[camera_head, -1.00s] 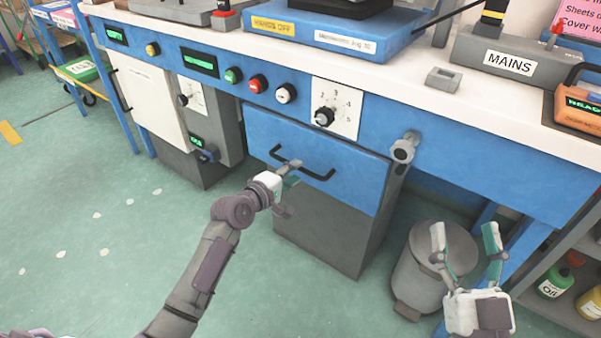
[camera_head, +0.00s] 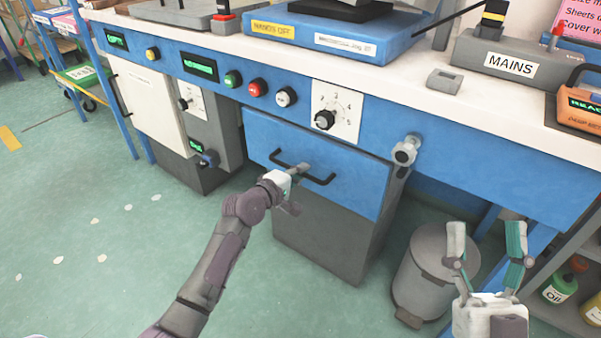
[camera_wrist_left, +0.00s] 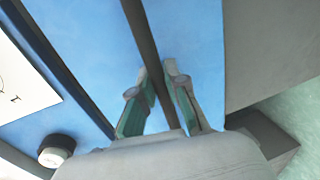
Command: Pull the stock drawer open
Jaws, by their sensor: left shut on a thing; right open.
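The blue stock drawer (camera_head: 345,190) is under the bench, below a numbered dial. Its front looks flush with the bench, with no gap that I can make out. It has a dark bar handle (camera_head: 322,181). My left gripper (camera_head: 299,169) is shut on the handle near its middle. In the left wrist view, the dark handle (camera_wrist_left: 143,35) runs between the two fingertips of my left gripper (camera_wrist_left: 159,85), with the blue drawer front (camera_wrist_left: 80,45) behind. My right gripper (camera_head: 486,238) is open and empty, low at the right, in front of the bin.
A grey pedal bin (camera_head: 425,275) stands right of the drawer. A grey clamp-like knob (camera_head: 405,151) sticks out beside the drawer's upper right. A grey cabinet (camera_head: 330,240) is below the drawer. Shelves with bottles (camera_head: 556,288) are at far right.

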